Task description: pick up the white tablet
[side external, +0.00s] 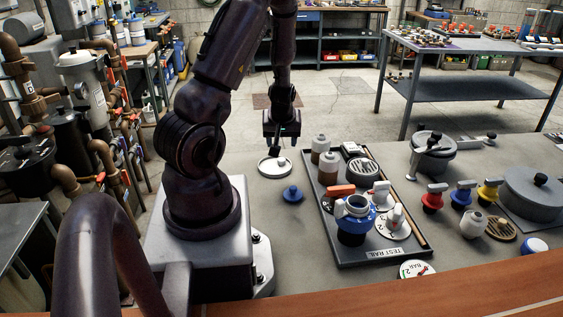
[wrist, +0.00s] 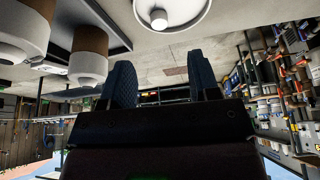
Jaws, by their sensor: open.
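My gripper (side external: 281,141) is above and behind the dish there. In the wrist view its two dark ribbed fingers (wrist: 162,78) are apart, with nothing between them. The tablet is clear of the fingers.
Two white bottles with brown bands, one nearer (side external: 328,168) and one farther (side external: 321,145), stand right of the dish on the tray (side external: 335,240). A blue knob (side external: 292,194) lies in front. Valves and a grey lidded pot (side external: 535,195) fill the bench's right.

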